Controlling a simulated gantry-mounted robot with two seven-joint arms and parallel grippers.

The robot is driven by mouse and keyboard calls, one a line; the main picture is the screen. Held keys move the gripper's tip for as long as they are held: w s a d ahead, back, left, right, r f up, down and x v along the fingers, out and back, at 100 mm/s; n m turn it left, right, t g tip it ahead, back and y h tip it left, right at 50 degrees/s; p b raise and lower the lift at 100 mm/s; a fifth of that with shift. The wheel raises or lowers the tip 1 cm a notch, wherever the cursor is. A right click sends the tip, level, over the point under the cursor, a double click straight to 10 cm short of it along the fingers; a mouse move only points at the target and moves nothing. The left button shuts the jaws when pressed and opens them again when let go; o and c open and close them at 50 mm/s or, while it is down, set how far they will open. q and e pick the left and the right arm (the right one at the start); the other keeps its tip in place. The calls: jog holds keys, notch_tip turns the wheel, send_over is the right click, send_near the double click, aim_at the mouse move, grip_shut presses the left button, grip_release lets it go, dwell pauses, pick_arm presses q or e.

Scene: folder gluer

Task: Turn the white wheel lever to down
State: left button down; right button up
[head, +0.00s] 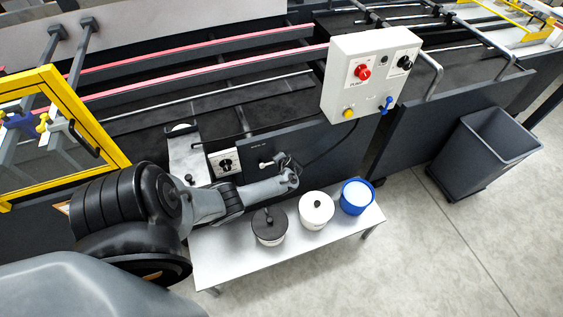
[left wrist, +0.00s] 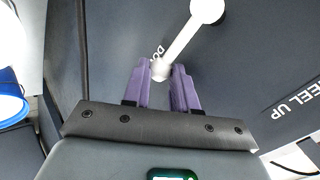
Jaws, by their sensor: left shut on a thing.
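The white wheel lever (left wrist: 186,38) shows in the left wrist view as a straight white arm. It runs from a round white hub at the top to a free end low and left. My left gripper (left wrist: 160,76) has its purple fingers shut around that free end. Lettering starting "DO" shows beside the lever's end, partly hidden; "WHEEL UP" lettering (left wrist: 290,105) is at the right. In the head view my left arm reaches to the dark machine panel (head: 252,147), and its wrist hides the fingers. My right gripper is not in view.
Below the arm is a white table (head: 235,262) with a dark-lidded pot (head: 269,228), a white pot (head: 316,208) and a blue container (head: 356,198). A rotary switch plate (head: 224,163) is left of the lever. A control box (head: 345,95) juts out above right.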

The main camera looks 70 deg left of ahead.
pick_arm(q)
jog(key=shift+f, duration=0.1)
jog(key=c, duration=1.2)
grip_release()
jog(key=shift+o, duration=0.2)
jog(key=p+v, duration=0.4)
jog(key=v, duration=0.6)
jog(key=shift+d+r+p, duration=0.25)
jog(key=shift+r+p, duration=0.05)
jog(key=shift+p, duration=0.05)
jog(key=shift+s, duration=0.1)
